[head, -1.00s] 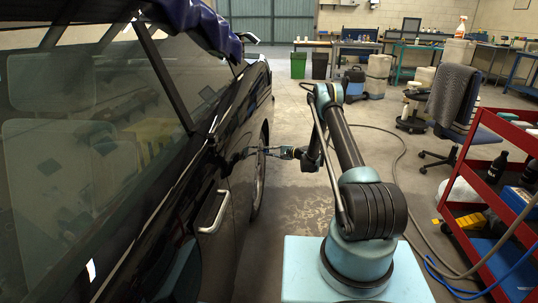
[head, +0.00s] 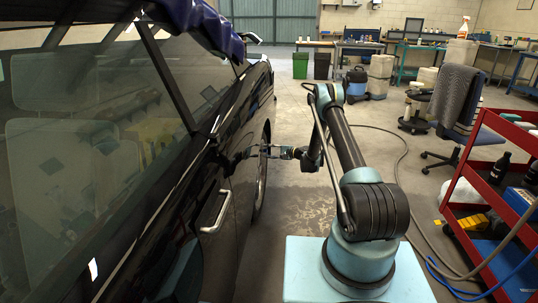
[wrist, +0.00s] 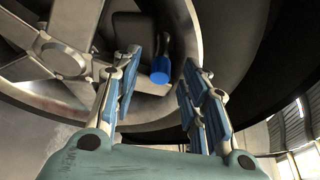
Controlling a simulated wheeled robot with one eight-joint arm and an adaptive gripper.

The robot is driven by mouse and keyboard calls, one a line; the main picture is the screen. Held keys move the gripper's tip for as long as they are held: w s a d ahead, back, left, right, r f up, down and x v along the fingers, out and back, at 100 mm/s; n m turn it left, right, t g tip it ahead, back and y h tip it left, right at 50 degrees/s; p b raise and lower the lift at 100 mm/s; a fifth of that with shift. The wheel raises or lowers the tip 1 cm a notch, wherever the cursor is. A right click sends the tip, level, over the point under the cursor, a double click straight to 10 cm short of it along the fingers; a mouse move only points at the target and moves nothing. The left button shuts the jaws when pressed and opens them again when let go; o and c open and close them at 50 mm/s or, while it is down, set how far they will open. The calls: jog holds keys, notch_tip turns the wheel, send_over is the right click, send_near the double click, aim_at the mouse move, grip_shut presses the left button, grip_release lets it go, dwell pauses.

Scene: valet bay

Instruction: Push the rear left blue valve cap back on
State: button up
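The blue valve cap (wrist: 160,70) shows in the wrist view near the inner edge of a wheel rim (wrist: 205,20). It lies in the gap just beyond my fingertips, and I cannot tell how far it sits on its stem. My gripper (wrist: 163,62) is open, one finger to each side of the cap, with no clear contact. In the head view my gripper (head: 262,151) reaches left to the wheel of the black car (head: 215,170); the cap cannot be made out there.
Wheel spokes (wrist: 75,50) lie left of the fingers, and the dark tyre (wrist: 240,60) curves above and to the right. A red shelf cart (head: 478,180) and an office chair (head: 455,140) stand to the right. A hose crosses the floor.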

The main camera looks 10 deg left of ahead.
jog(key=v, duration=1.2)
